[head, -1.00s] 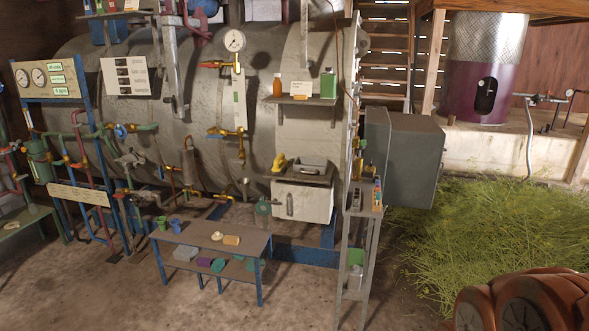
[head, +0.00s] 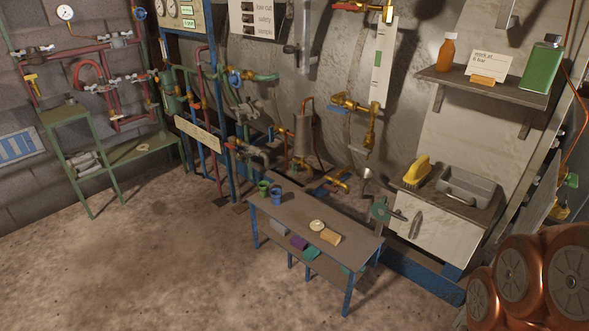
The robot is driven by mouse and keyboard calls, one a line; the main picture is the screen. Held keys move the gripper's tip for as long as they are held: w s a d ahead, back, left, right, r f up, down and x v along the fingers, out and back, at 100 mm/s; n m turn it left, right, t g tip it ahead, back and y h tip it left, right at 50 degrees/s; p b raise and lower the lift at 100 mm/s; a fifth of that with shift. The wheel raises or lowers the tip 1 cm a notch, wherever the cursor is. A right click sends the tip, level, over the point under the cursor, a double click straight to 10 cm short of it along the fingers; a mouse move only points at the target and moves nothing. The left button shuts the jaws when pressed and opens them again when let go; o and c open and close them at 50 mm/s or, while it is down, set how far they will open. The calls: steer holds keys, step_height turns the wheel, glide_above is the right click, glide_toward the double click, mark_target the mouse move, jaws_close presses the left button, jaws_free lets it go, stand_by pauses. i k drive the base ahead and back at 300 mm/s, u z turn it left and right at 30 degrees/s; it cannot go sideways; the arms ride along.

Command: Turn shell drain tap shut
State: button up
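The big grey shell (head: 345,70) fills the back of the head view. Low on its front, a brass tap (head: 338,181) on a short pipe sticks out behind the bench. I cannot tell which of these is the shell drain tap, nor whether either is open or shut. My gripper is not in view; only copper-coloured rounded joints of my arm show at the lower right.
A low bench (head: 290,222) with blue legs, holding cups and small blocks, stands before the shell. A white cabinet (head: 430,228) is at its right, under a shelf (head: 470,82) with bottles. A green rack (head: 120,158) stands left. The floor (head: 150,270) at front left is clear.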

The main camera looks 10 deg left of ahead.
mark_target(331, 188)
steer(key=u, duration=0.2)
steer(key=i, duration=0.5)
steer(key=u, duration=0.2)
steer(key=k, duration=0.6)
steer(key=u, duration=0.7)
steer(key=i, duration=1.2)
steer(key=u, duration=0.3)
